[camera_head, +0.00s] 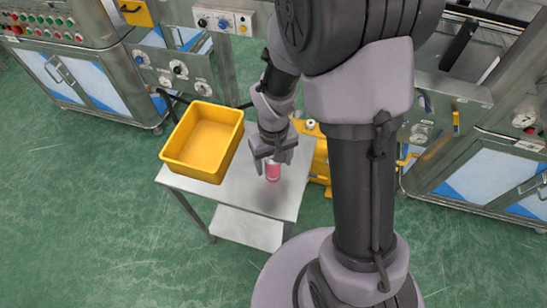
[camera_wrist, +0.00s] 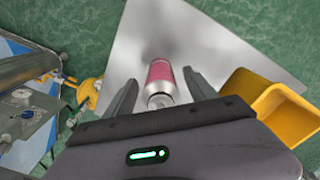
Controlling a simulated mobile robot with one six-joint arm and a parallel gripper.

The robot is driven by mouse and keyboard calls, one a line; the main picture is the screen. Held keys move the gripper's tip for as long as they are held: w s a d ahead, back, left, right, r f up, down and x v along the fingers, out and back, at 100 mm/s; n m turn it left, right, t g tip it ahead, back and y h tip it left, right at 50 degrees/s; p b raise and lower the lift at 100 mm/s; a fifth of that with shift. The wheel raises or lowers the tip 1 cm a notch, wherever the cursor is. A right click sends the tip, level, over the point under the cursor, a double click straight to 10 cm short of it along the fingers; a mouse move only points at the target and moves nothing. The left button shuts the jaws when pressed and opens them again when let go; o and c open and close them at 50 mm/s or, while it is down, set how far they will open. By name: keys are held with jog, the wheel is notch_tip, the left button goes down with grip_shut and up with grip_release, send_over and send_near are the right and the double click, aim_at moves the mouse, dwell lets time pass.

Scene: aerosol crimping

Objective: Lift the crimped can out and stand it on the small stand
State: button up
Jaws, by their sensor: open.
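A pink can (camera_head: 273,175) with a silver top stands, apparently upright, on the bare steel top of a small stand (camera_head: 245,190). In the wrist view the can (camera_wrist: 161,75) shows its silver end toward my gripper (camera_wrist: 160,77). The gripper is open, with one finger on each side of the can and visible gaps between. In the head view my gripper (camera_head: 273,162) is just above and around the can's upper part, hiding some of it.
A yellow bin (camera_head: 225,150) sits on the left part of the stand; it also shows in the wrist view (camera_wrist: 290,122). Yellow equipment (camera_head: 318,160) is close behind the stand's right side. Steel machines line the back. The green floor in front is clear.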

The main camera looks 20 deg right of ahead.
notch_tip(320, 180, up, 17)
jog(key=p, duration=0.7)
jog(key=shift+r+p, duration=0.2)
jog(key=shift+p, duration=0.15)
